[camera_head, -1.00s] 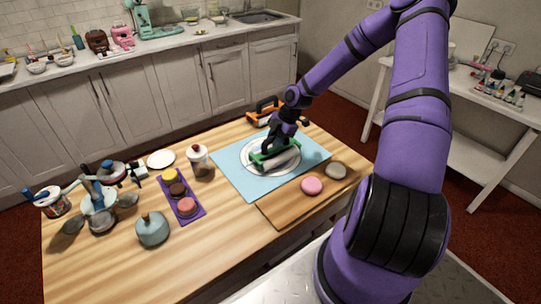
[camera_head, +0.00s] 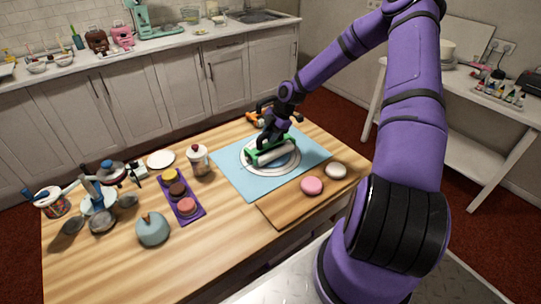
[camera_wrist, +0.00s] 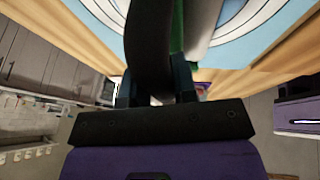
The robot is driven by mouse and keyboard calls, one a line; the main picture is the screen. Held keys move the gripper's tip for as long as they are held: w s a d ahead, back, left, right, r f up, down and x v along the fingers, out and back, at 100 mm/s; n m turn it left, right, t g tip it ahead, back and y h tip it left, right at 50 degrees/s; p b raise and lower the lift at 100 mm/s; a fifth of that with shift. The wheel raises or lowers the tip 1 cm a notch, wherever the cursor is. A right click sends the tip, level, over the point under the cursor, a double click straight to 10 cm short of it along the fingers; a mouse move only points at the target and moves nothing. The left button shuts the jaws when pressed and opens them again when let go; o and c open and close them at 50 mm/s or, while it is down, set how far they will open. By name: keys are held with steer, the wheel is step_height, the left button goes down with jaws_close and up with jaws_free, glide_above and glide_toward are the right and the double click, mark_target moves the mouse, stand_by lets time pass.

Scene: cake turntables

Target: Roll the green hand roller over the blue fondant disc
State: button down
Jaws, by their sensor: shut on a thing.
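The green hand roller (camera_head: 252,156) has a green frame and a pale cylinder (camera_head: 281,154). It is over the round white ringed area on the blue mat (camera_head: 240,180). My gripper (camera_head: 268,140) is shut on the roller from above. In the wrist view, part of the green frame (camera_wrist: 177,25) shows behind a dark part, beside blue and white rings (camera_wrist: 240,18). I cannot clearly tell the blue fondant disc from the mat and rings, and the roller covers part of this area. I cannot tell whether the cylinder touches the surface.
A wooden board (camera_head: 290,210) with a pink disc (camera_head: 312,186) and a pale disc (camera_head: 335,170) lies at the mat's near right. An orange tool (camera_head: 257,116) is behind the gripper.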

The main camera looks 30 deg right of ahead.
steer(key=shift+w, duration=0.1)
stand_by(0.6)
steer(key=shift+w+f, duration=0.15)
steer(key=shift+w, duration=1.3)
steer(key=shift+s, duration=0.3)
step_height(320, 180, up, 6)
steer(key=shift+w+r, duration=0.15)
steer(key=shift+r, duration=0.1)
